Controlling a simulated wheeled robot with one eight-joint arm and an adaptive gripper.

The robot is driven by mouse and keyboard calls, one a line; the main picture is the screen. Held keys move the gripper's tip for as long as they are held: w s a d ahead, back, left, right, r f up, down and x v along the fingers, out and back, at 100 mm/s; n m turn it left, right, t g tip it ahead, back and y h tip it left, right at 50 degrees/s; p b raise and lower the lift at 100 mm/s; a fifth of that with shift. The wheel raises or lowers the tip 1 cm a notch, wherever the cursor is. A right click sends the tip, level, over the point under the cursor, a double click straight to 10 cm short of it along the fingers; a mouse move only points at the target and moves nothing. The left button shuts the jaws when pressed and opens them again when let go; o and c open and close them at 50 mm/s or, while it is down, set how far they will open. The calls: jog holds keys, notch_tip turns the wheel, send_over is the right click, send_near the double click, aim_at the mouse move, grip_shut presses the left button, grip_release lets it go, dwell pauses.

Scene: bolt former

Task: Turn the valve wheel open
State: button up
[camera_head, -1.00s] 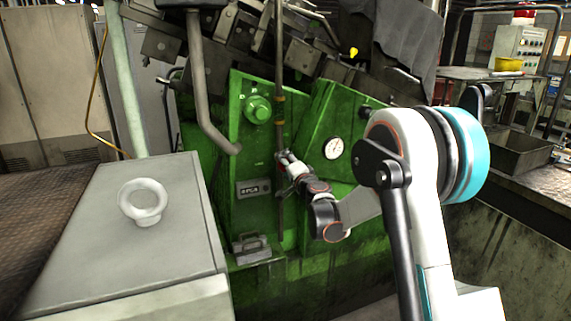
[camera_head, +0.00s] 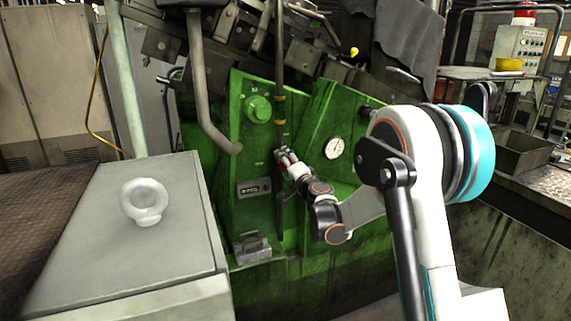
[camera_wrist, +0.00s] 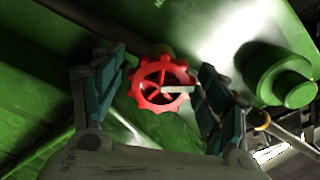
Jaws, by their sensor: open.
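The red valve wheel (camera_wrist: 160,84) shows in the wrist view, toothed at the rim and spoked, in front of the green machine. My gripper (camera_wrist: 158,95) is open, with one teal-padded finger on each side of the wheel in the picture. The right finger overlaps the wheel's right edge in the picture; I cannot tell whether it touches. In the head view my gripper (camera_head: 284,160) is at the green panel beside the vertical rod, with a bit of red visible by its fingers. The wheel is mostly hidden there.
A vertical rod (camera_head: 280,110) runs close to my gripper. A round green knob (camera_head: 258,108) is above left, and a white gauge (camera_head: 334,148) to the right. A bent grey pipe (camera_head: 208,110) hangs at left. A grey cabinet (camera_head: 110,240) with a ring stands front left.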

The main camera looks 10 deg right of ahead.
jog(key=s+d, duration=0.1)
jog(key=s, duration=1)
jog(key=shift+d, duration=0.4)
jog(key=shift+c, duration=0.3)
jog(key=shift+c, duration=1.2)
jog(key=s+m, duration=0.4)
jog(key=m, duration=1.6)
jog(key=w+a+b, duration=0.1)
jog(key=w+b, duration=0.2)
jog(key=w, duration=1)
jog(key=shift+w+a+r, duration=0.2)
jog(key=shift+a+r, duration=0.15)
jog(key=c, duration=0.8)
